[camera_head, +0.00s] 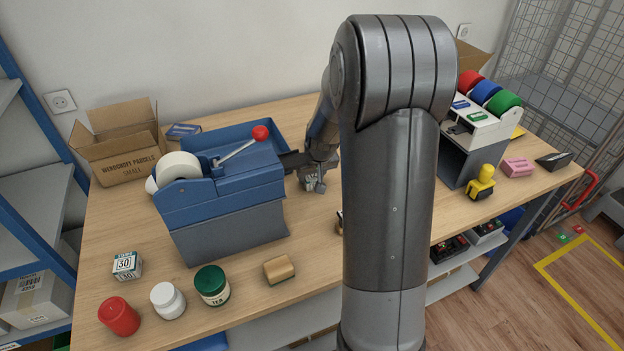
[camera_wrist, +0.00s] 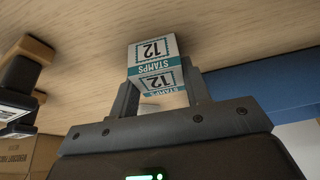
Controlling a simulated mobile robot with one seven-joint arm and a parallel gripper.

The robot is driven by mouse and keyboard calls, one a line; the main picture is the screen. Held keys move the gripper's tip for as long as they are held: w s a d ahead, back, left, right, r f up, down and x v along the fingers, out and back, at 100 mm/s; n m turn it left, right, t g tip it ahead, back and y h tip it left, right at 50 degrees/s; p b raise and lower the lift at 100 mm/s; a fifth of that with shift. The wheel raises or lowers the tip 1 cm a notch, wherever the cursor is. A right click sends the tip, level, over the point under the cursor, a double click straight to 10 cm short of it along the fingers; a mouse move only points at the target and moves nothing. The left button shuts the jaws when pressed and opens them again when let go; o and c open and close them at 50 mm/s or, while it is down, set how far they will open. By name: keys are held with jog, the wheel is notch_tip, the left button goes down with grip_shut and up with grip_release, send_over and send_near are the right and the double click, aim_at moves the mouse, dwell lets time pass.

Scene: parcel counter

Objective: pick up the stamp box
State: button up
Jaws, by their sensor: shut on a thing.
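A white and teal stamp box (camera_wrist: 152,52) marked "12 STAMPS" is between the two fingers of my gripper (camera_wrist: 158,90) in the wrist view. My gripper is shut on it, with two printed faces showing. Another stamp box (camera_head: 127,265), marked "30", stands at the table's front left.
The blue tape machine (camera_head: 226,201) stands left of my gripper, with a blue tray (camera_head: 218,138) behind it. A cardboard box (camera_head: 122,150) is at the back left. A yellow stamper (camera_head: 482,183) stands on the right.

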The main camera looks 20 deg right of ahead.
jog(key=shift+c, duration=0.8)
jog(key=shift+r, duration=0.5)
jog(key=r, duration=0.2)
jog(key=d+r, duration=0.1)
jog(key=r, duration=0.1)
jog(key=shift+s, duration=0.4)
jog(key=s+d+r, duration=0.5)
jog(key=s+d, duration=0.2)
jog(key=w+d+r, duration=0.1)
jog(key=w+d, duration=0.6)
jog(key=d, duration=0.3)
jog(key=w+d, duration=0.7)
jog(key=d, duration=0.3)
jog(key=shift+n, duration=0.4)
jog(key=w+a+f, duration=0.2)
jog(key=w, duration=0.1)
jog(key=w+a+f, duration=0.2)
jog(key=w, duration=0.1)
jog(key=w+a+f, duration=0.2)
jog(key=w, duration=0.1)
jog(key=shift+w+f, duration=0.35)
jog(key=shift+w, duration=0.05)
jog(key=shift+f, duration=2.05)
